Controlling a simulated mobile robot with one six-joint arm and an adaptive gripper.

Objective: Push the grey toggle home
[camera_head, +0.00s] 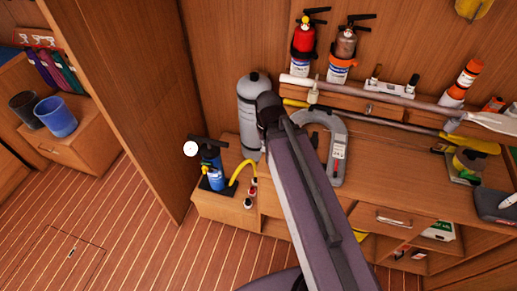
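I cannot single out a grey toggle in the head view. A small pale bracket with two upright dark-tipped posts (392,88) is fixed on the back wall, too small to read clearly. My gripper is not visible.
A grey cylinder (254,112), a blue pump (213,172) with yellow hose and a grey arch-shaped piece (338,150) stand around my arm. Long poles (385,97) lie along the counter back. A wood partition (125,75) stands left. The striped floor (130,220) is clear.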

